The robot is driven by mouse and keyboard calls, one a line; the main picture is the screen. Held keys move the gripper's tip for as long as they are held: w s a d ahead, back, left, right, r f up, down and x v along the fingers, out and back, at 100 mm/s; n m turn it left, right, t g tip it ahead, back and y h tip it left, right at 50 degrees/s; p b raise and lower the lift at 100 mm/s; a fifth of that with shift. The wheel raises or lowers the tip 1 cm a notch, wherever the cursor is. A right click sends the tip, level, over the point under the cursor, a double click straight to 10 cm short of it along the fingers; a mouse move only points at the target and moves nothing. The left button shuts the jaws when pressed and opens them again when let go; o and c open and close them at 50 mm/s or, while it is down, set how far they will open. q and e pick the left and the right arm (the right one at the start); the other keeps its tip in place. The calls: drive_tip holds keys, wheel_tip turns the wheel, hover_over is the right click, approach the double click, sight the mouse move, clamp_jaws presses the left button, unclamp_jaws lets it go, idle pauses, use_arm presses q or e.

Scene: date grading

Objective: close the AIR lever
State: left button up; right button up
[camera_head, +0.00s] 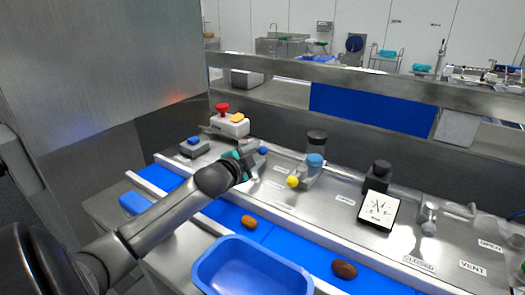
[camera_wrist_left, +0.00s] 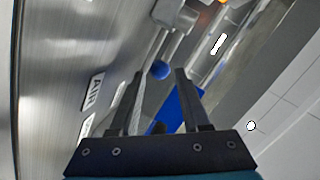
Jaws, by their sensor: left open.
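In the left wrist view the blue knob (camera_wrist_left: 160,70) appears between the tips of my open left gripper (camera_wrist_left: 160,74). I cannot tell whether the fingers touch it. The AIR label (camera_wrist_left: 92,92) is on the metal panel left of the fingers. My right gripper is not in view.
A gauge (camera_head: 378,208) and VENT label (camera_head: 472,267) stand further right. A red button box (camera_head: 229,122) is behind. A blue tray (camera_head: 250,262) and brown dates (camera_head: 344,269) are in front.

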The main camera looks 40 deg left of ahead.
sight(260, 152)
use_arm(q)
drive_tip(key=shift+x, duration=2.15)
clamp_jaws()
